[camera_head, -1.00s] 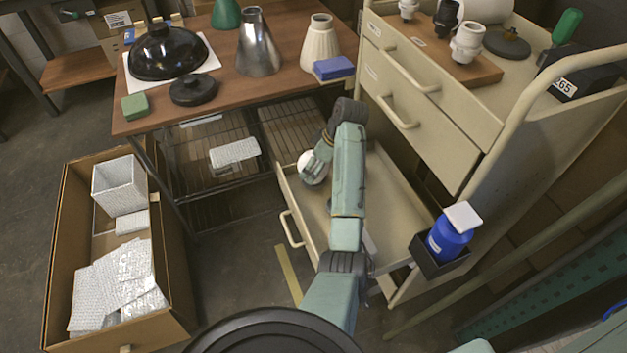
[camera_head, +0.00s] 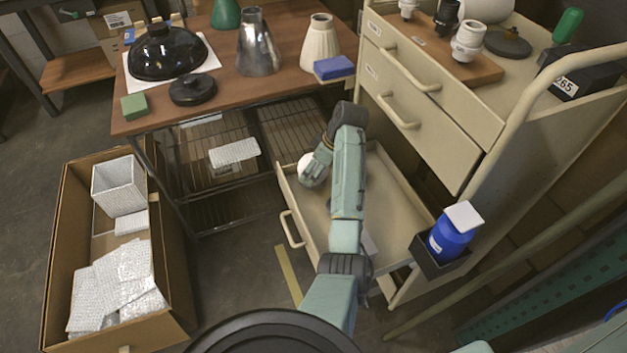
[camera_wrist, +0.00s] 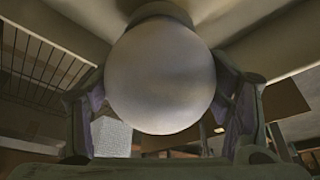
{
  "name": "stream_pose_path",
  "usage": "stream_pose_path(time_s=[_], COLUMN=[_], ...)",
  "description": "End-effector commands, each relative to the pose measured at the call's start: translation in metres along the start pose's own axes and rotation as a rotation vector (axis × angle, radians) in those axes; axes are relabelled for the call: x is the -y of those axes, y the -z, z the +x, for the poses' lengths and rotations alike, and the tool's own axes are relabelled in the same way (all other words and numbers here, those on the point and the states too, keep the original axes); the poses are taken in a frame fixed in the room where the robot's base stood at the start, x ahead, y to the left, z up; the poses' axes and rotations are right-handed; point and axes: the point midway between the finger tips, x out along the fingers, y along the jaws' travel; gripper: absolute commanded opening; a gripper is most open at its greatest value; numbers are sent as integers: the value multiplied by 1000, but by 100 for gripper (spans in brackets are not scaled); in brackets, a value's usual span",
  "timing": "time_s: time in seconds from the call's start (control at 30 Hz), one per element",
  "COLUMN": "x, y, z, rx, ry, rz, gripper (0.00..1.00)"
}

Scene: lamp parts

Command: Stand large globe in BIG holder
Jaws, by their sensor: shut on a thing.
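A white globe (camera_head: 306,168) is in my gripper (camera_head: 320,164), inside the open drawer near its left side. In the wrist view the globe (camera_wrist: 160,80) fills the space between my two fingers (camera_wrist: 162,95), which touch its sides. A short neck shows at its far end, at the top of that view. The drawer floor is close behind the globe; I cannot tell whether they touch. White and black sockets stand on a wooden board on the cart, among them a large white one (camera_head: 467,42). I cannot read which is marked BIG.
The open drawer (camera_head: 397,212) has raised walls around my forearm. The cart's upper drawers (camera_head: 440,95) are shut. A wooden table (camera_head: 225,88) with lampshades stands behind left. A blue bottle (camera_head: 450,235) sits in a side holder. A cardboard box (camera_head: 178,290) holds wrapped packing.

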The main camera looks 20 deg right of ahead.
Motion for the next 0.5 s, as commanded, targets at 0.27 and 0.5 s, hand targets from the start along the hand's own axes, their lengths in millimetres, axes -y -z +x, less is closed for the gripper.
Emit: stream_pose_path(time_s=[0.27, 0.5], x=[0, 0], y=[-1, -2], z=[2, 4], rx=[0, -1], ry=[0, 0], rz=[0, 0], gripper=[48, 48])
